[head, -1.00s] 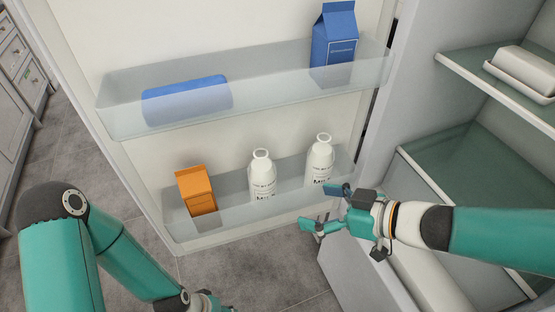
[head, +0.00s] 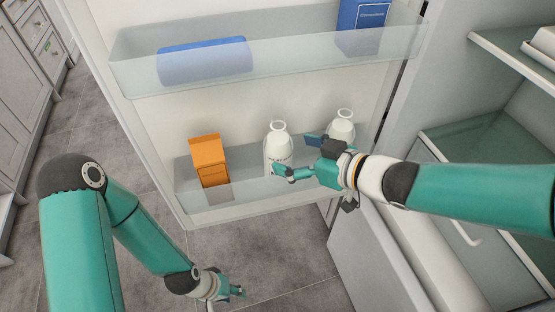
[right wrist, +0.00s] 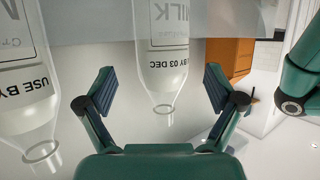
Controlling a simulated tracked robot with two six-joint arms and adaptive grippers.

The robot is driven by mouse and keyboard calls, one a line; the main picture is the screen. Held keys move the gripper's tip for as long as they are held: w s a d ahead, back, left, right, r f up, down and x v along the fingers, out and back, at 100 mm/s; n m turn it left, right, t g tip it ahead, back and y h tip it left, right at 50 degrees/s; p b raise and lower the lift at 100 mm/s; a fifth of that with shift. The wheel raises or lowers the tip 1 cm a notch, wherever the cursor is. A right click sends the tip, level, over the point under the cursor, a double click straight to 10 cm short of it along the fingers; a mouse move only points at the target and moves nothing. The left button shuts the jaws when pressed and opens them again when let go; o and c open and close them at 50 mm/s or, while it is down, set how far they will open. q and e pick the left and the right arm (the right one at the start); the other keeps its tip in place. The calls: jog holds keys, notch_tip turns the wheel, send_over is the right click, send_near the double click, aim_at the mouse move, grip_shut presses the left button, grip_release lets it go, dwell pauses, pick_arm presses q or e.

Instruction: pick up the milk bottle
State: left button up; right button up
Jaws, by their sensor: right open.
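Two white milk bottles stand in the lower door shelf. The left bottle (head: 277,143) is beside the orange carton; the right bottle (head: 342,124) is partly hidden behind my right gripper. My right gripper (head: 295,156) is open at the front of the shelf, its fingers pointing towards the left bottle. In the right wrist view, which appears upside down, the left bottle (right wrist: 165,70) lies between the open fingers (right wrist: 160,88) with no visible contact. The right bottle (right wrist: 28,85) is to the left there. My left gripper (head: 232,292) is low over the floor; its jaws are too small to judge.
An orange carton (head: 209,162) stands at the left of the lower shelf (head: 225,200). The upper shelf (head: 280,76) above holds a blue box (head: 204,62) and a blue carton (head: 362,22). Fridge shelves and a drawer are at right. Floor lies open below the door.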

jog(key=b+x, duration=0.1)
jog(key=x, duration=0.4)
jog(key=shift+a+f, duration=0.1)
jog(key=shift+f, duration=0.05)
jog(key=shift+s, duration=0.1)
grip_shut()
